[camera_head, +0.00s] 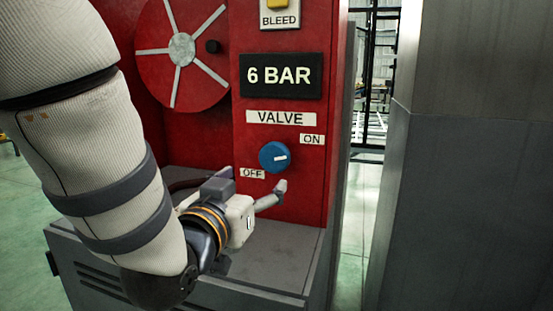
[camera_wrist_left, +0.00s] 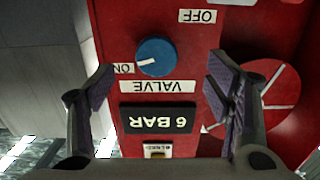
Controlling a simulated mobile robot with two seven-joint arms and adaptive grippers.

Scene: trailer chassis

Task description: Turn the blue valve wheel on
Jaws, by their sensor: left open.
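The blue valve wheel (camera_head: 275,157) is a round knob on the red panel, between the ON label (camera_head: 312,139) at upper right and the OFF label (camera_head: 252,174) at lower left. Its white mark points right, roughly toward ON. In the left wrist view, which is upside down, the wheel (camera_wrist_left: 155,57) shows its mark toward the ON label (camera_wrist_left: 124,68). My left gripper (camera_head: 251,180) is open and empty, just below and in front of the wheel. Its fingers (camera_wrist_left: 160,80) are spread wide, not touching the wheel. My right gripper is not in view.
Above the wheel are the VALVE label (camera_head: 281,118) and a black 6 BAR display (camera_head: 280,75). A red spoked reel (camera_head: 180,52) is at upper left. A grey ledge (camera_head: 265,255) lies below the panel. A grey column (camera_head: 470,180) stands at right, beyond a gap.

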